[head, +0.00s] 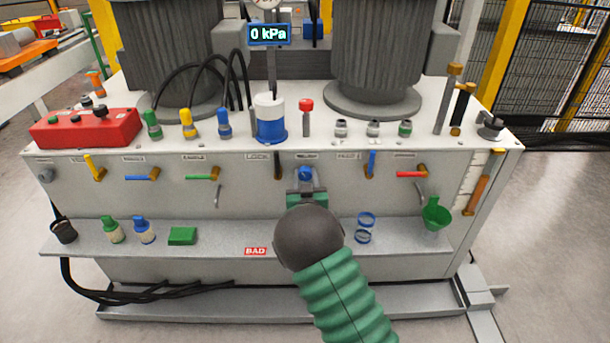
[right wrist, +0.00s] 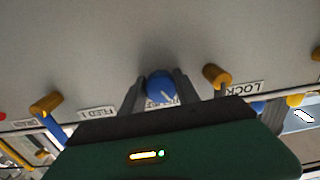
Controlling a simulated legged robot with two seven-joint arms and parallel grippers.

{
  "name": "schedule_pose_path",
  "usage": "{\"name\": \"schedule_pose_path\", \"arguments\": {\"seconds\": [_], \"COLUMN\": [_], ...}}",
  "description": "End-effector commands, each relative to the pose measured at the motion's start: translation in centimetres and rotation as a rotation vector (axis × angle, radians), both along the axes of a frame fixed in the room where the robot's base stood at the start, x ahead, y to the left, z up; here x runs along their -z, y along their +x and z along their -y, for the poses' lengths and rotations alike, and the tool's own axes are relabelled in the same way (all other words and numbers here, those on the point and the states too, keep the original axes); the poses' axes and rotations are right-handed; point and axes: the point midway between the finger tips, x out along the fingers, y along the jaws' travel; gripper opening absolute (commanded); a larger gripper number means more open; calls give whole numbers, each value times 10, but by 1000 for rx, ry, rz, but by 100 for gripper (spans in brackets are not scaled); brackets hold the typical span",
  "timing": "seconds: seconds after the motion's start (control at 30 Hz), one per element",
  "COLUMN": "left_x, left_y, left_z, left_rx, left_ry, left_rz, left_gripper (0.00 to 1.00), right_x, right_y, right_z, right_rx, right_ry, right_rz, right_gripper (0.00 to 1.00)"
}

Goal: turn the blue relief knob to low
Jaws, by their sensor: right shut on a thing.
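The blue relief knob (head: 306,174) is on the front panel of the gantry's cabinet, right of the middle, under a small label. It also shows in the right wrist view (right wrist: 160,86), with a pale pointer line on its face. My right gripper (head: 305,188) reaches the panel from below and is shut on the knob, one finger on each side. In the right wrist view the right gripper's fingers (right wrist: 158,92) flank the knob. The lettering around the knob is partly hidden. My left gripper is not in view.
A black-handled valve (head: 277,165) is just left of the knob and a blue-handled valve (head: 372,163) is to its right. The display (head: 269,34) reads 0 kPa.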

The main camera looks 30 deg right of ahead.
Motion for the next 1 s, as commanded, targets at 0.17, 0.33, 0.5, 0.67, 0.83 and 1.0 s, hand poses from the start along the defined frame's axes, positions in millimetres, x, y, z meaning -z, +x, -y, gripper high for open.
{"name": "schedule_pose_path", "arguments": {"seconds": [0.17, 0.33, 0.5, 0.67, 0.83, 1.0], "left_x": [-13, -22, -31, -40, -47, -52], "left_y": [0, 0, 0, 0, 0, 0], "left_z": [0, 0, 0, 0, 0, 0], "left_rx": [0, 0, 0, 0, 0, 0], "left_ry": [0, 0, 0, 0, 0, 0], "left_rz": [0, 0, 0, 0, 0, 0], "left_gripper": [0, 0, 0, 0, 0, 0], "right_x": [-2, -2, -2, -2, -2, -2], "right_y": [0, 0, 0, 0, 0, 0], "right_z": [-1, -1, -1, -1, -1, -1], "right_rx": [-1, -2, -5, -4, -6, -5], "right_ry": [-129, -267, -405, -534, -662, -765], "right_rz": [-81, -166, -251, -329, -406, -470], "right_gripper": [0, 0, 0, 0, 0, 0]}}
